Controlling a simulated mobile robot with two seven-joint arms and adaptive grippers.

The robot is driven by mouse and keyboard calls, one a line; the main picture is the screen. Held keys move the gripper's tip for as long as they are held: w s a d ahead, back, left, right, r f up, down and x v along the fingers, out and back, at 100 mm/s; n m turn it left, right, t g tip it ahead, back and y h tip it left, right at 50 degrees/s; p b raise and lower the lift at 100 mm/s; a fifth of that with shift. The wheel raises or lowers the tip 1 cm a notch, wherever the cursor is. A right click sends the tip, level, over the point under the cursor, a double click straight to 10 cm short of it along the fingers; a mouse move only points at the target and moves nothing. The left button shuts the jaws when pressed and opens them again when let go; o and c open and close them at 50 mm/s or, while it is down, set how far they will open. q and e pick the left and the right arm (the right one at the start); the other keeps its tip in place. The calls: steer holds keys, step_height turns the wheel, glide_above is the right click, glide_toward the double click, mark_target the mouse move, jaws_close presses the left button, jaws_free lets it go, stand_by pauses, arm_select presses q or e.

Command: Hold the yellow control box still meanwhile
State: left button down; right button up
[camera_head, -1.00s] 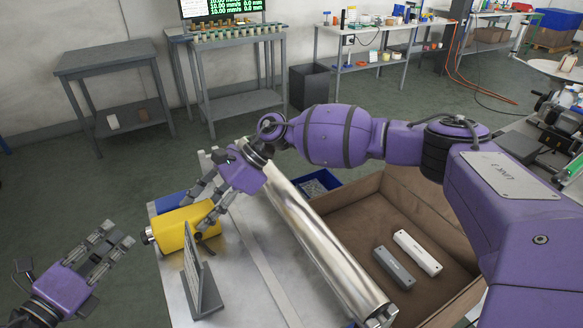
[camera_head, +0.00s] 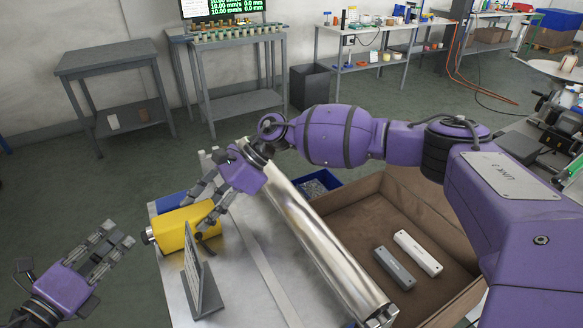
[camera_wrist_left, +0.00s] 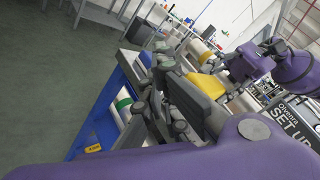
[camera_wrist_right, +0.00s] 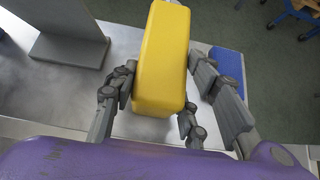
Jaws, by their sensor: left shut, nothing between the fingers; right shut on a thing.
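The yellow control box (camera_head: 176,230) lies on the grey work surface at its left end, with a dark knob on its left end. My right gripper (camera_head: 207,207) reaches over it from the right, its fingers on both sides of the box. In the right wrist view the box (camera_wrist_right: 162,60) sits between the fingers of my right gripper (camera_wrist_right: 160,95), which is shut on it. My left gripper (camera_head: 120,243) is left of the surface, away from the box, shut and empty. In the left wrist view the box (camera_wrist_left: 207,84) shows beyond my left fingers.
A grey upright plate on a foot (camera_head: 203,283) stands just in front of the box. A long shiny metal roller (camera_head: 315,240) lies right of it. A brown lined tray (camera_head: 385,215) holds a grey and a white bar. A blue bin (camera_head: 318,184) sits behind the roller.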

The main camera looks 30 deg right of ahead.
arm_select(q)
steer(key=shift+d, duration=0.1)
stand_by(0.3)
steer(key=shift+d, duration=0.35)
steer(key=shift+d, duration=0.55)
stand_by(4.5)
steer(key=shift+a, duration=0.15)
stand_by(1.1)
steer(key=shift+a, duration=0.85)
steer(key=shift+a, duration=2.55)
